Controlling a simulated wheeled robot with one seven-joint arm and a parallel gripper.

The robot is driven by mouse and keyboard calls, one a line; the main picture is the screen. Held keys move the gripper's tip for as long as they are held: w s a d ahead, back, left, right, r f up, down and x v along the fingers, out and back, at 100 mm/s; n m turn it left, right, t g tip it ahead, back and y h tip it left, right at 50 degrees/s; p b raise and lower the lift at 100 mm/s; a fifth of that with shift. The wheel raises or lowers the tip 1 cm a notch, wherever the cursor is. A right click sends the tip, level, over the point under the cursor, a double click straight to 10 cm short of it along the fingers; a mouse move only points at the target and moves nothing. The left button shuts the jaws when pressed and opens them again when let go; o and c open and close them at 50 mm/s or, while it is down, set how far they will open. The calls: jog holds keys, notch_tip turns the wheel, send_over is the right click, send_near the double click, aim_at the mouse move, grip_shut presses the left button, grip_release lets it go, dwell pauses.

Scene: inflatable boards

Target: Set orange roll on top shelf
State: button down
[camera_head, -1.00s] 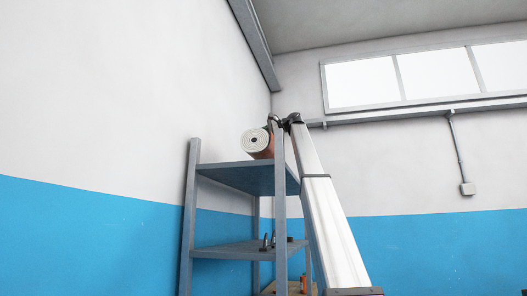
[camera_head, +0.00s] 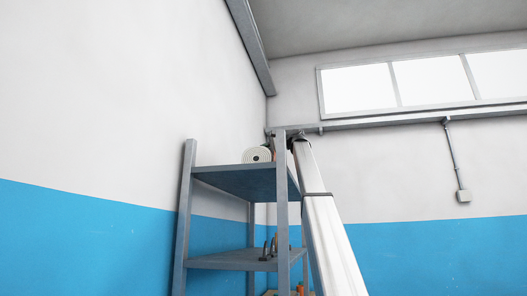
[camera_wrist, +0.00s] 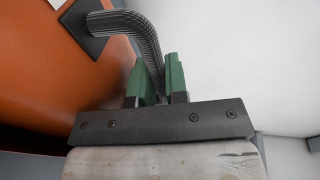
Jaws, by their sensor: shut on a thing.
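The orange roll (camera_head: 257,155) shows its pale spiral end at the top of the grey shelf unit, with its lower edge behind the front edge of the top shelf (camera_head: 232,181). I see that shelf from below, so I cannot tell whether the roll touches it. In the wrist view, the roll's orange side (camera_wrist: 75,85) fills the left. A grey ribbed handle (camera_wrist: 135,25) rises from a dark patch on it. My gripper (camera_wrist: 162,82) has its green fingers shut on this handle. In the head view, a post partly hides my gripper.
A grey post (camera_head: 281,215) stands between the camera and my gripper. A middle shelf (camera_head: 225,261) holds several small dark items (camera_head: 268,250). An orange item (camera_head: 300,289) is lower down. The white wall (camera_head: 100,90) is close behind and left of the unit.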

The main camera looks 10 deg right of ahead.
jog(key=c, duration=1.1)
grip_release()
jog(key=shift+s+d+r, duration=0.1)
jog(key=shift+d, duration=0.05)
jog(key=v, duration=1.1)
jog(key=shift+s+d, duration=0.15)
jog(key=shift+d, duration=0.15)
